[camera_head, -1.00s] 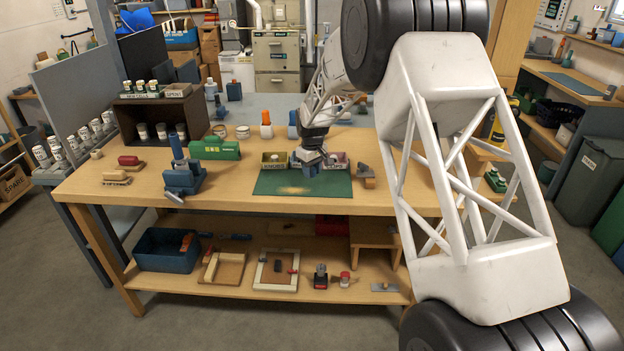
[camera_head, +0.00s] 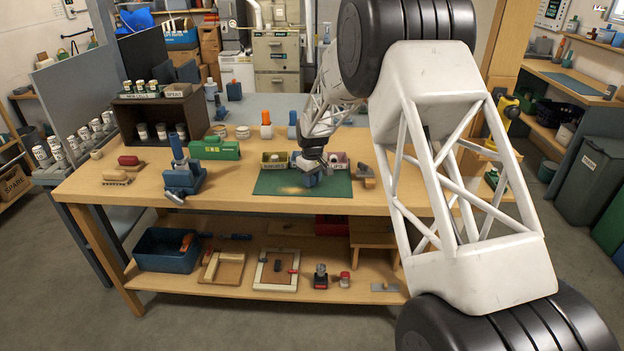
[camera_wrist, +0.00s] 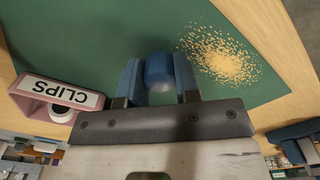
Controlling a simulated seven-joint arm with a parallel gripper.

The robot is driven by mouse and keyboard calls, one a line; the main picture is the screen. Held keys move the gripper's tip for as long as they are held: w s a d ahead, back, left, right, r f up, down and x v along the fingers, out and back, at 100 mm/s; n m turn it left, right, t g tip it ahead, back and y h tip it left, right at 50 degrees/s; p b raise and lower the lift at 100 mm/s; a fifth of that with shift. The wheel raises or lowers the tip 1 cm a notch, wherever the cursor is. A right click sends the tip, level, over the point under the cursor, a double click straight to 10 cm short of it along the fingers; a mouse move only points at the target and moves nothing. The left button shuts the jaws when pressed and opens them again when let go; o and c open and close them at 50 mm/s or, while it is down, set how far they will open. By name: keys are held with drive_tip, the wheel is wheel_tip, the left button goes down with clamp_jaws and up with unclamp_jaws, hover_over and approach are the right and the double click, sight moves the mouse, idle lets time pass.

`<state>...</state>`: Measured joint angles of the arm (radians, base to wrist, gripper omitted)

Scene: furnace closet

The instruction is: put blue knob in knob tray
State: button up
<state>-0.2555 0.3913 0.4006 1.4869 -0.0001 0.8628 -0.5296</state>
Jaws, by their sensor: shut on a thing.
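My gripper (camera_head: 308,178) is low over the green mat on the workbench. In the wrist view its two blue fingers (camera_wrist: 158,80) are shut on a blue knob (camera_wrist: 158,70), a short rounded cylinder between them. In the head view the gripper hides most of the knob. A small olive-sided tray (camera_head: 275,166) stands at the mat's back edge, left of the gripper; its label is too small to read, so I cannot tell whether it is the knob tray. A pink tray stands right of it and reads CLIPS in the wrist view (camera_wrist: 28,88).
The green mat (camera_head: 335,188) carries a pile of sawdust (camera_wrist: 225,55) close to the gripper. A blue vise-like tool (camera_head: 182,178) stands to the left, with a green box (camera_head: 215,150) behind it. A small wood-and-metal tool (camera_head: 365,176) lies right of the mat.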

drive_tip(key=shift+f, duration=0.15)
drive_tip(key=o, duration=1)
drive_tip(key=shift+c, duration=0.2)
wheel_tip(320, 180, up, 12)
drive_tip(key=shift+r, duration=0.2)
idle(0.5)
